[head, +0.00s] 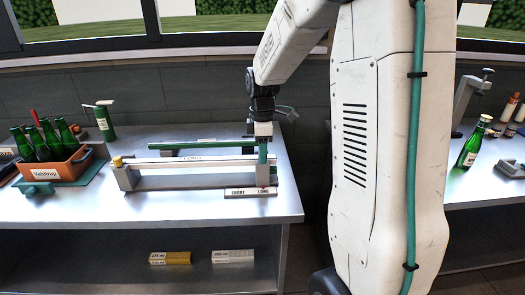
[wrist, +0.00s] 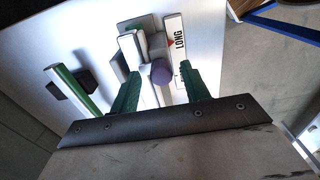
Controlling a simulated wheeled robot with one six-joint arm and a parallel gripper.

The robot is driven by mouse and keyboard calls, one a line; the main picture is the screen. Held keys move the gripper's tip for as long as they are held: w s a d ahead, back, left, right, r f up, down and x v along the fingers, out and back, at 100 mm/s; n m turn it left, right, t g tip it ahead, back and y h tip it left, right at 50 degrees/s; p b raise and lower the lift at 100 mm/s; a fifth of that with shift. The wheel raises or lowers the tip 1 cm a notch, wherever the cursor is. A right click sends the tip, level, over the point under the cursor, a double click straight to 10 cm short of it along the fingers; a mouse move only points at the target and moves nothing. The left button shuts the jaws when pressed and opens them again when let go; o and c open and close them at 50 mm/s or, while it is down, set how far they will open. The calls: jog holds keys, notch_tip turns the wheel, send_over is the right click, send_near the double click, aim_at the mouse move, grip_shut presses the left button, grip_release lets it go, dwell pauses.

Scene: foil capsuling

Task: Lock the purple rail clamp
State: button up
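The purple rail clamp shows in the wrist view as a round purple knob (wrist: 161,75) on a grey block at the rail's end. My gripper (wrist: 159,71) is open, its two green fingers on either side of the knob with gaps between. I cannot tell whether the knob is level with the fingertips. In the head view my gripper (head: 263,153) points down at the right end of the long pale rail (head: 190,161). The purple knob cannot be made out there. A sign reading SHORT and LONG (head: 250,192) lies before that end; its LONG part (wrist: 179,42) shows in the wrist view.
A green bar (head: 182,145) lies behind the rail. An orange crate (head: 68,168) of green bottles stands left, with a green tool (head: 104,122) behind it. Another table at right holds a bottle (head: 472,146) and a stand.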

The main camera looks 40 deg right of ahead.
notch_tip(320, 180, up, 8)
jog(key=shift+f, duration=0.1)
dwell(0.6)
dwell(0.4)
jog(key=shift+s+m, duration=0.1)
jog(key=shift+m, duration=0.4)
jog(key=s+a+m, duration=0.3)
jog(key=s+a, duration=0.2)
jog(key=s, duration=0.4)
jog(key=s+a+r+m+t, duration=0.1)
jog(key=s+a+m, duration=0.2)
jog(key=s+a, duration=0.3)
jog(key=s+a+r+m, duration=0.1)
jog(key=s+a+m, duration=0.3)
jog(key=s, duration=0.7)
jog(key=shift+s+a+r, duration=0.2)
jog(key=shift+s+a, duration=0.1)
jog(key=shift+a, duration=0.5)
